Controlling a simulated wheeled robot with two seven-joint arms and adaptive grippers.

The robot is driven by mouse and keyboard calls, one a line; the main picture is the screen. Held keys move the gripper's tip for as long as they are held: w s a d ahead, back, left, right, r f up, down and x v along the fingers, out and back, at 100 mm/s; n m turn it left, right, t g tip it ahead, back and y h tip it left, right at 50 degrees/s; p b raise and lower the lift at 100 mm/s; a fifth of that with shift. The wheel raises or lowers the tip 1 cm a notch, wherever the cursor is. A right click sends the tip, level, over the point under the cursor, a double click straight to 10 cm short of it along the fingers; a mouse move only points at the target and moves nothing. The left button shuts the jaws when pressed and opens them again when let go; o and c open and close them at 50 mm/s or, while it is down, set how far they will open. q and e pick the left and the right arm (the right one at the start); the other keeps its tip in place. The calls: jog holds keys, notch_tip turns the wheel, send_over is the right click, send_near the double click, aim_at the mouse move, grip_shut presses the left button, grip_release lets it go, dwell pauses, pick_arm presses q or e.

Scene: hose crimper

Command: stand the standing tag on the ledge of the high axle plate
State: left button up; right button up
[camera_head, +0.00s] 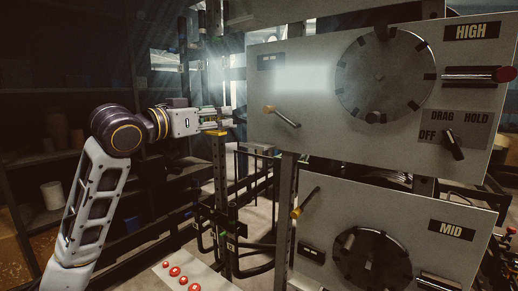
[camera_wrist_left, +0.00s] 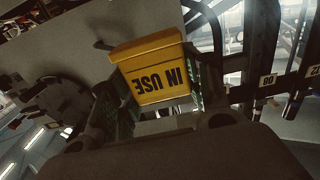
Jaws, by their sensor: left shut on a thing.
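The high axle plate (camera_head: 300,135) is the upper grey panel, labelled HIGH, with a large dark notched disc. My left gripper (camera_head: 226,118) is just left of its left edge. In the left wrist view, my left gripper (camera_wrist_left: 170,115) is shut on the standing tag (camera_wrist_left: 158,72), a yellow folded piece reading IN USE, upside down in that picture. In the head view I cannot clearly separate the tag from the yellowish post below the gripper. I cannot make out the plate's ledge. My right gripper is not in view.
A red-ended handle (camera_head: 480,74) and a black DRAG/HOLD/OFF switch (camera_head: 453,145) are at right. The MID panel (camera_head: 440,215) is below. A panel with red buttons (camera_head: 181,281) is at the bottom.

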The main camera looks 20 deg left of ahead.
aim_at(263, 119)
pick_arm(q)
jog(key=shift+s+d+f, duration=0.15)
jog(key=shift+s+f, duration=0.25)
jog(key=shift+f, duration=0.4)
jog(key=shift+s+d+f, duration=0.1)
jog(key=shift+s+f, duration=0.1)
jog(key=shift+f, duration=0.1)
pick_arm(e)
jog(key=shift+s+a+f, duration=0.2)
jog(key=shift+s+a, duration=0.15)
pick_arm(q)
jog(key=shift+w, duration=0.1)
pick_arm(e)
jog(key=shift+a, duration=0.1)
pick_arm(q)
jog(key=shift+w+d, duration=0.15)
jog(key=shift+w, duration=0.3)
jog(key=p+x, duration=0.4)
jog(key=x, duration=1.2)
jog(key=shift+w, duration=0.15)
jog(key=shift+w+d+f, duration=0.1)
jog(key=shift+w+d, duration=0.05)
jog(key=shift+w, duration=0.2)
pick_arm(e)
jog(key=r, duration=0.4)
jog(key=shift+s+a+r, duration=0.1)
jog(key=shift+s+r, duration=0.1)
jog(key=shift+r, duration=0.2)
